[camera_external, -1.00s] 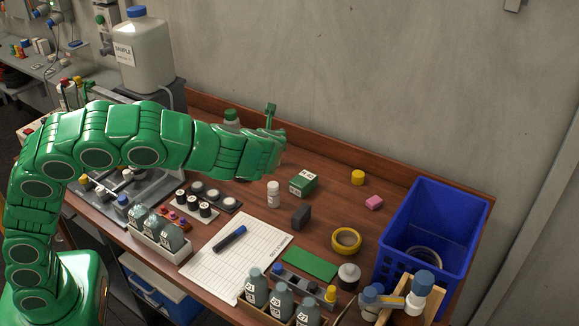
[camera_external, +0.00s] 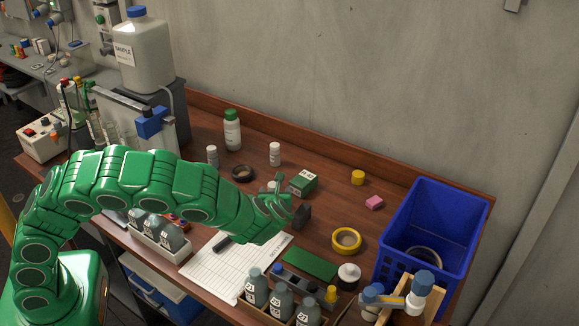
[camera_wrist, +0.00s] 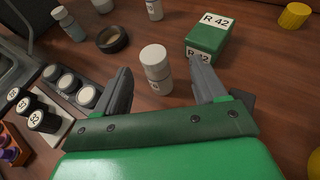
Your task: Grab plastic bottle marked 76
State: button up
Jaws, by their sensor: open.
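My gripper (camera_external: 284,210) is open and empty above the middle of the bench; its two jaws also show in the wrist view (camera_wrist: 163,88). A small white plastic bottle with a white cap (camera_wrist: 156,63) stands upright ahead of and between the jaws, apart from them. Its label is turned mostly out of sight, so I cannot read its number.
A green box marked R 42 (camera_wrist: 209,40) stands right of the white bottle. A dark block (camera_external: 302,215) is close to my gripper. A dark ring (camera_wrist: 112,40), black-capped vials (camera_wrist: 42,121) and a blue bin (camera_external: 455,240) are around. Open wood lies behind the green box.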

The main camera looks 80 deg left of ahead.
notch_tip(320, 180, down, 3)
jog(key=shift+s+f+x, duration=0.1)
jog(key=shift+s+x, duration=0.05)
jog(key=shift+x, duration=1.15)
jog(key=shift+s+f+x, duration=0.1)
jog(key=shift+x, duration=1.2)
jog(key=shift+s+f+x, duration=0.15)
jog(key=shift+x, duration=1.2)
jog(key=shift+r, duration=0.1)
jog(key=c, duration=1)
jog(key=shift+c, duration=0.2)
jog(key=shift+r, duration=0.1)
